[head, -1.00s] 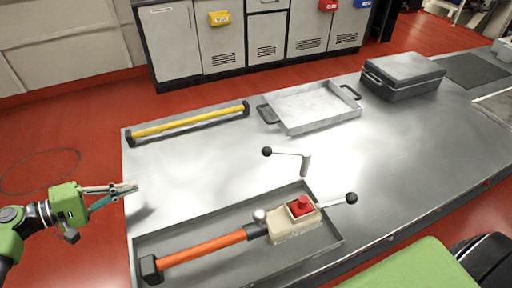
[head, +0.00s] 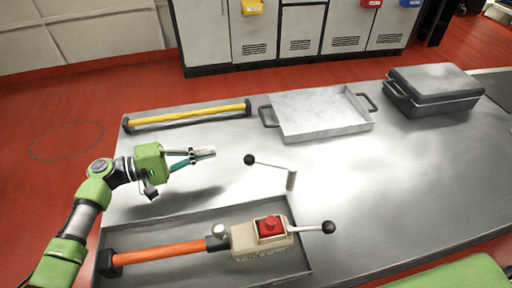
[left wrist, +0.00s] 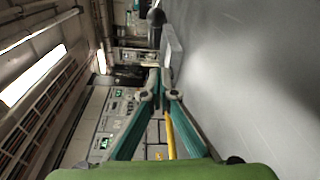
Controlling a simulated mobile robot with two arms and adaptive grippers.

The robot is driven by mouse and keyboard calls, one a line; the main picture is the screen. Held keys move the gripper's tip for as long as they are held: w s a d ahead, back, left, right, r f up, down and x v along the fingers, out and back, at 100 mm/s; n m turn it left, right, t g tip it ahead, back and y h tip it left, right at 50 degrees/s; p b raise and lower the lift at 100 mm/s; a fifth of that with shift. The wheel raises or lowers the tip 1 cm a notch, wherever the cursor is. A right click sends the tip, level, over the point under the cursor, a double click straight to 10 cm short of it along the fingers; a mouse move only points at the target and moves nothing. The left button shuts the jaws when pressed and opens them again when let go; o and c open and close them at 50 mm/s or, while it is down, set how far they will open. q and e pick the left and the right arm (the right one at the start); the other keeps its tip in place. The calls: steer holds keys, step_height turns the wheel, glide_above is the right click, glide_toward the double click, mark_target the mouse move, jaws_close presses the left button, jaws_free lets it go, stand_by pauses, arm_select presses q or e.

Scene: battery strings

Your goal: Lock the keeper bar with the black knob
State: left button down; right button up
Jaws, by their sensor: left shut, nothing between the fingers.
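The keeper bar (head: 270,165) is a thin grey lever with a black knob (head: 249,159) at its left end. Its right end meets a short upright post (head: 291,181) at the back edge of the grey tray. My right gripper is not in view.
The grey tray (head: 180,220) holds a tool with an orange handle (head: 160,253), a red button (head: 269,226) and another black-knobbed lever (head: 328,227). Behind are a yellow bar (head: 190,115), a shallow pan (head: 320,130) and a dark case (head: 440,100).

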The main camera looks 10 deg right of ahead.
arm_select(q)
steer(key=shift+d, duration=0.45)
steer(key=shift+w+d, duration=0.1)
steer(key=shift+d, duration=0.2)
steer(key=d, duration=0.1)
steer(key=d+p, duration=0.1)
steer(key=d, duration=0.1)
steer(key=d+p, duration=0.1)
steer(key=shift+w+d, duration=0.15)
steer(key=shift+w, duration=0.15)
steer(key=d, duration=0.4)
steer(key=shift+w+f+p, duration=0.15)
steer(key=shift+w+p, duration=0.1)
steer(key=shift+p, duration=0.05)
steer(key=s, duration=0.1)
steer(key=s+p, duration=0.1)
steer(key=s+a+p, duration=0.1)
steer(key=shift+r, duration=0.3)
steer(key=shift+s+a+p, duration=0.1)
steer(key=shift+s+p, duration=0.3)
steer(key=shift+s, duration=0.05)
steer(key=shift+f, duration=0.1)
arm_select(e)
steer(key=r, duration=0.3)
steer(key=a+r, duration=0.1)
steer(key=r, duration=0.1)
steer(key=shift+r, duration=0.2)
